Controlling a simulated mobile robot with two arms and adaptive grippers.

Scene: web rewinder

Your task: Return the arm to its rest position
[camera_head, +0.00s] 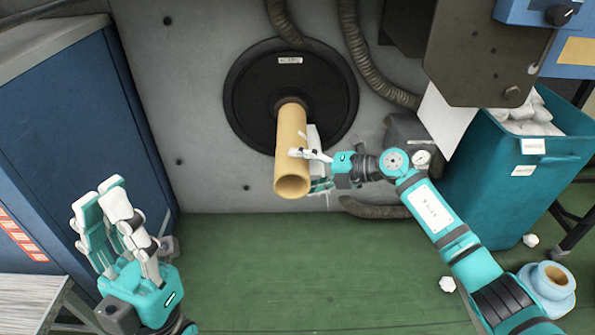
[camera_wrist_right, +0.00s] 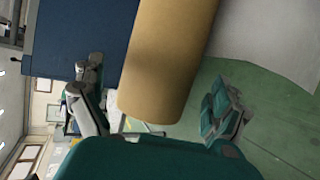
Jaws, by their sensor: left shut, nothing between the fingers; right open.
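A tan cardboard tube (camera_head: 291,150) sticks out from the round black disc (camera_head: 330,85) on the grey machine wall. My right gripper (camera_head: 308,170) is at the right side of the tube, near its free end. In the right wrist view the tube (camera_wrist_right: 165,60) lies between the spread fingers of my right gripper (camera_wrist_right: 150,105), with gaps on both sides. My right arm reaches in from the lower right. My left gripper (camera_head: 108,192) is raised at the lower left, shut and empty, its fingers pointing up, apart from the tube.
A blue cabinet (camera_head: 70,120) stands at the left. A teal bin (camera_head: 500,170) with white scraps stands at the right, beneath a dark hanging panel (camera_head: 480,50). Hoses (camera_head: 365,60) run along the wall. The green floor (camera_head: 300,270) is mostly clear, with a few crumpled white scraps at the right.

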